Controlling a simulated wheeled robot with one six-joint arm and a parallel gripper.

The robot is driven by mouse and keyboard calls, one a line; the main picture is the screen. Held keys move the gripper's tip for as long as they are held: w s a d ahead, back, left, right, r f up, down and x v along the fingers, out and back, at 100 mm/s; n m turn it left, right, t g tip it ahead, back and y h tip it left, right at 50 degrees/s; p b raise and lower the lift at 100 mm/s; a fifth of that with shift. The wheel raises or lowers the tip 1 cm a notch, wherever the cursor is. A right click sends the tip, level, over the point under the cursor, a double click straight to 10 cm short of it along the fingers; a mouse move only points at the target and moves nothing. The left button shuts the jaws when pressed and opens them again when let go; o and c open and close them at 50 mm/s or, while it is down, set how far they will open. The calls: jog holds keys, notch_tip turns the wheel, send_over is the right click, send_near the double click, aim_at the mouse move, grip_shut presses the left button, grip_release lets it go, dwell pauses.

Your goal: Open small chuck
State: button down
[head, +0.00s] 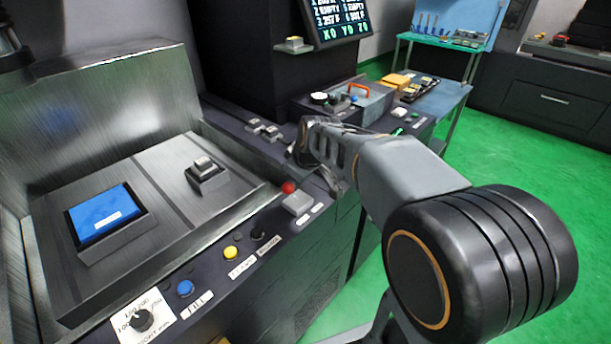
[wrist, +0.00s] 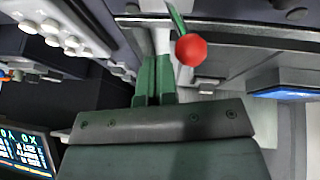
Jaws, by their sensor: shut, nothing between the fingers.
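The small chuck (head: 207,174) is a dark block with a small grey piece on top. It stands on the tank's worktable in the head view, right of a larger holder with a blue block (head: 100,215). In the wrist view a small grey piece (wrist: 208,88), perhaps the same chuck, shows beyond my fingers, and the blue block's edge (wrist: 285,93) is at the right. My gripper (wrist: 153,62) has its green fingers together with nothing between them. It is outside the tank, near the front panel, apart from the chuck. In the head view my arm mostly hides it.
A red ball knob (head: 289,187) is at the tank's front edge; it shows close to my fingers in the wrist view (wrist: 191,50). Blue (head: 185,288) and yellow (head: 231,252) buttons and a dial (head: 141,319) line the panel. A screen (head: 340,20) stands behind. Green floor is clear at right.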

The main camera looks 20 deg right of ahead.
jog(key=shift+s+a+f+b, duration=0.1)
jog(key=shift+s+a+b, duration=0.25)
jog(key=shift+a, duration=0.25)
dwell(0.3)
jog(key=w+d+p+v, duration=0.1)
jog(key=v, duration=1.1)
jog(key=shift+r, duration=0.3)
jog(key=shift+s, duration=0.1)
